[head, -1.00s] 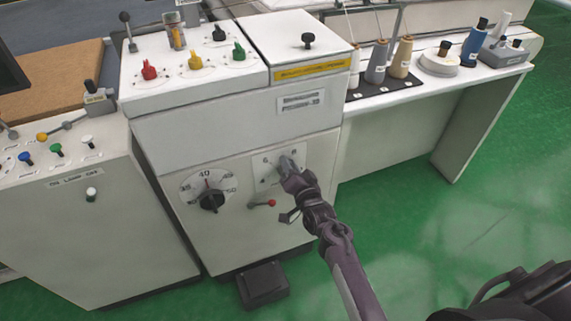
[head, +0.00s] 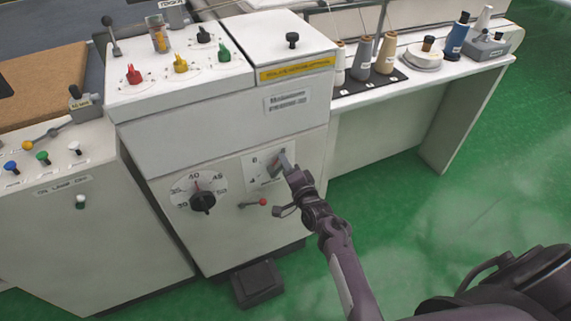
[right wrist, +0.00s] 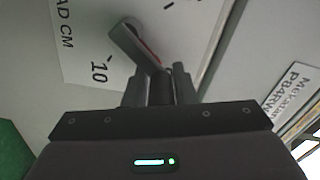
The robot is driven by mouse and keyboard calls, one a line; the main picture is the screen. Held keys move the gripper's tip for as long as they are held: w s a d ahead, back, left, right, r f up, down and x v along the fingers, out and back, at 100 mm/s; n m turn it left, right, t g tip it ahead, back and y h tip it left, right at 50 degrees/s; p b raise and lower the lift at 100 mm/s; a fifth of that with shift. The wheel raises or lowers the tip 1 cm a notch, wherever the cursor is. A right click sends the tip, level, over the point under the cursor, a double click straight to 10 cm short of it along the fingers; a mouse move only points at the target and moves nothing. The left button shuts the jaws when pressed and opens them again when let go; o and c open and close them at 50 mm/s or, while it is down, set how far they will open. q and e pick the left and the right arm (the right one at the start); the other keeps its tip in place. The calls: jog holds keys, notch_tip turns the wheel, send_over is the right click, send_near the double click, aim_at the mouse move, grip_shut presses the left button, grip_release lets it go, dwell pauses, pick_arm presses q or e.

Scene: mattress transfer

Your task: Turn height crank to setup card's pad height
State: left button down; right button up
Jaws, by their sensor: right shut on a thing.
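The height crank is a grey lever with a red line (head: 279,161) on a white scale plate (head: 257,168) on the machine's front. In the head view, 6 and 4 show on the plate's left side. In the right wrist view, the crank arm (right wrist: 136,45) slants from its hub down to a dark grip between my fingers. The number 10 and the letters "AD CM" show on the plate (right wrist: 82,55) there. My right gripper (head: 290,172), also in the wrist view (right wrist: 160,88), is shut on the crank's grip. My left gripper is not in view. I cannot make out a setup card.
Left of the crank is a dial with a black knob (head: 202,200); a small red-tipped lever (head: 262,202) lies between them. Colored knobs stand on top of the machine. A dark pedal box (head: 257,283) is on the floor. Thread cones (head: 386,54) stand on the right table.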

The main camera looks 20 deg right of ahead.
jog(key=shift+a, duration=0.2)
jog(key=o, duration=0.9)
jog(key=shift+s+d, duration=0.1)
jog(key=shift+s, duration=0.1)
jog(key=s+p, duration=0.4)
jog(key=s, duration=0.3)
jog(key=shift+s+p, duration=0.2)
jog(key=shift+p, duration=0.2)
